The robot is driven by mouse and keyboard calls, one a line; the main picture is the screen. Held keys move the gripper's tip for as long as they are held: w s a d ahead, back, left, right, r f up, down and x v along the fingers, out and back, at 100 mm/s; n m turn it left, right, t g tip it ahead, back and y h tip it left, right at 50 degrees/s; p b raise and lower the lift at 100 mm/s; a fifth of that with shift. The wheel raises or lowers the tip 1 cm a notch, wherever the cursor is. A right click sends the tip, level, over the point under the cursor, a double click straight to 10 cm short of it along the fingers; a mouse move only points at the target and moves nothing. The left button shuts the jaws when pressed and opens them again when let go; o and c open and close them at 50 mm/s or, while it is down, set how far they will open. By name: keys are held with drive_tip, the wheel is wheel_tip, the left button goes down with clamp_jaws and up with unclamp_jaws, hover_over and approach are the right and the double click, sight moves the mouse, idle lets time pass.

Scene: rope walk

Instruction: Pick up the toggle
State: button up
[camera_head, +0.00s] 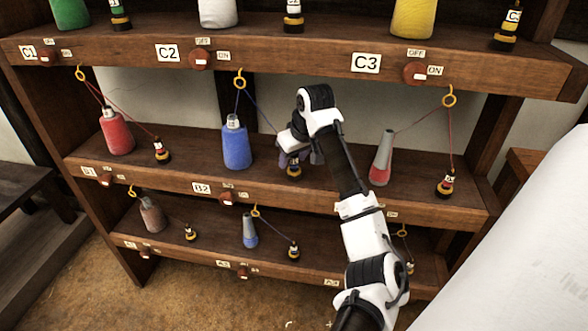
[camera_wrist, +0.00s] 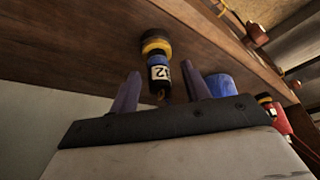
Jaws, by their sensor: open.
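A toggle (camera_wrist: 159,72) with a black and yellow base, a blue body and a white label whose end reads "2" stands on the wooden shelf. It shows upside down in the wrist view. In the head view the toggle (camera_head: 294,170) is on the middle shelf, partly hidden by my gripper (camera_head: 298,157). In the wrist view my gripper (camera_wrist: 163,78) is open, with its two purple fingers apart. The toggle's top lies between them in the picture. I cannot tell whether either finger touches it.
A blue spool (camera_head: 236,146) stands left of the toggle; a red and grey cone (camera_head: 382,160) stands to the right. Cords run through a yellow ring (camera_head: 239,80) overhead. The C2–C3 shelf edge (camera_head: 290,58) is above. Other toggles, such as one at right (camera_head: 446,184), stand nearby.

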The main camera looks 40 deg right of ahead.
clamp_jaws()
